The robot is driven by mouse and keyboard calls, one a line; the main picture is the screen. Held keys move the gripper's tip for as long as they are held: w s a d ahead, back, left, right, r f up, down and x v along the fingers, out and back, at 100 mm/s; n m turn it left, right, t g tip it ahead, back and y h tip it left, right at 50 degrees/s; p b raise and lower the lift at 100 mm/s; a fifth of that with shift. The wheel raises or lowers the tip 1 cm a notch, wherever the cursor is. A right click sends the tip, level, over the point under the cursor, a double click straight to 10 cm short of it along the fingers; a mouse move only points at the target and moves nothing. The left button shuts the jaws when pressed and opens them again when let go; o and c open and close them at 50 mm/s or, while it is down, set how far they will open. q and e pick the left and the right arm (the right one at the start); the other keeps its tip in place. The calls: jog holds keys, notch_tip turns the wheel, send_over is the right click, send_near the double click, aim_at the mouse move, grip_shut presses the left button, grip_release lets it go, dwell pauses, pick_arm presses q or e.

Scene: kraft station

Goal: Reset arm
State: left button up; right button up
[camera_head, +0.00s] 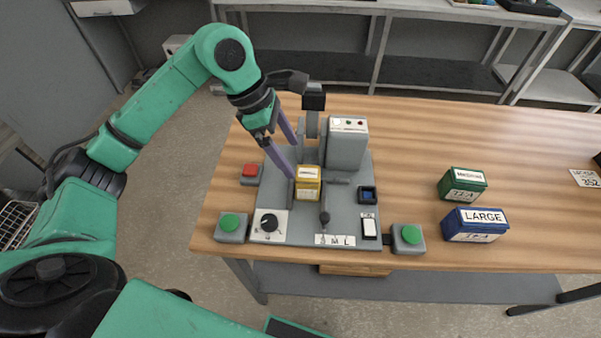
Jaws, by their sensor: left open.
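My left arm comes in from the left and reaches over the table. My left gripper (291,182) is open, its two long purple fingers pointing down near a yellow box (308,183) on the grey station. I cannot tell whether either finger touches the box. My right gripper does not show in the view.
The grey station (283,208) carries a grey block (347,145), a black knob (269,223) and a dark lever (325,205). Green buttons (230,226) flank it. A green box (462,185) and a blue box (474,225) stand right. The wooden table (420,130) behind them is clear.

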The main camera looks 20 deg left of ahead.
pick_arm(q)
jog(key=shift+a+r, duration=0.2)
jog(key=shift+r, duration=0.45)
